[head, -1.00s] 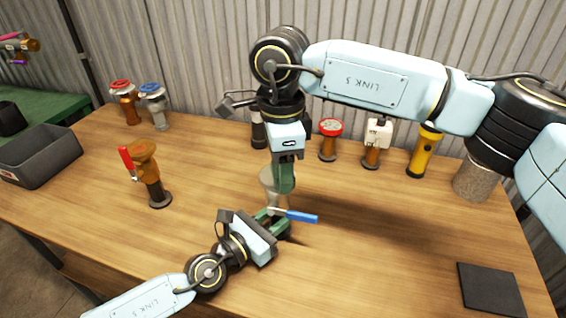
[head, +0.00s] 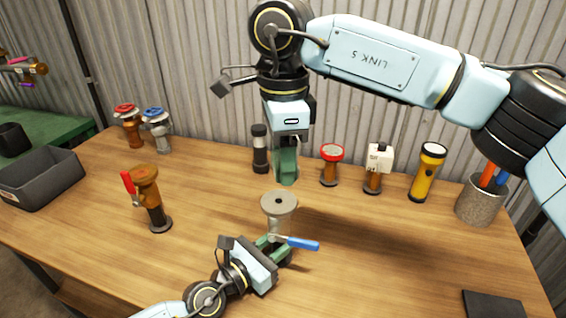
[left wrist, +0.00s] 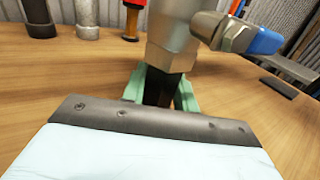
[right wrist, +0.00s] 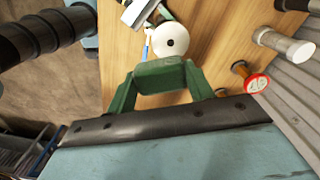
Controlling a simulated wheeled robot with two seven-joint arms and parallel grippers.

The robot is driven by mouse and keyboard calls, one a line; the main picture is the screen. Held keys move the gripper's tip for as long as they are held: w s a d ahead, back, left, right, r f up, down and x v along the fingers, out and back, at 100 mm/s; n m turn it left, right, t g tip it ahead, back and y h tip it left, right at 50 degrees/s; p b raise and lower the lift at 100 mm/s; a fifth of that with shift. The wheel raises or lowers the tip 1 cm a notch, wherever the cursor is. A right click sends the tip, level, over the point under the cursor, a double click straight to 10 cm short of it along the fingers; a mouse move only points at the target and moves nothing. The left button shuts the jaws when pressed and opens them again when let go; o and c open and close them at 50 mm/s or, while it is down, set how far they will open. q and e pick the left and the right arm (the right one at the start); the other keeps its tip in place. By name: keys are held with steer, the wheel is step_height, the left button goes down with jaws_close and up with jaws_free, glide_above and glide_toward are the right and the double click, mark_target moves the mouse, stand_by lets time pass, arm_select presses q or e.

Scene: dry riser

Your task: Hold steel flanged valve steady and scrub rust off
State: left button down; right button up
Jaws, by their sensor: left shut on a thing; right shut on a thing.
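The steel flanged valve (head: 279,205) stands upright at the middle of the bench, with its round grey flange on top and a blue lever (head: 302,243) pointing right. No rust shows on its visible surface. My left gripper (head: 276,247) is shut on its lower body; in the left wrist view the green fingers (left wrist: 163,92) close around the dark neck under the steel body (left wrist: 172,40). My right gripper (head: 286,172) is above and behind the valve, apart from it. It is shut on a green block-like pad (right wrist: 160,76), seen between its fingers in the right wrist view.
A rusty valve (head: 148,190) with a red lever stands left. A grey bin (head: 40,178) is at far left, a black mat (head: 493,304) at front right. Several fittings, a yellow flashlight (head: 427,172) and a tool cup (head: 481,203) line the back. The front right is mostly clear.

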steer(key=shift+d, duration=0.1)
steer(key=d, duration=0.7)
steer(key=shift+d, duration=0.4)
stand_by(0.4)
arm_select(q)
steer(key=c, duration=1)
jaws_free()
steer(key=v, duration=1.2)
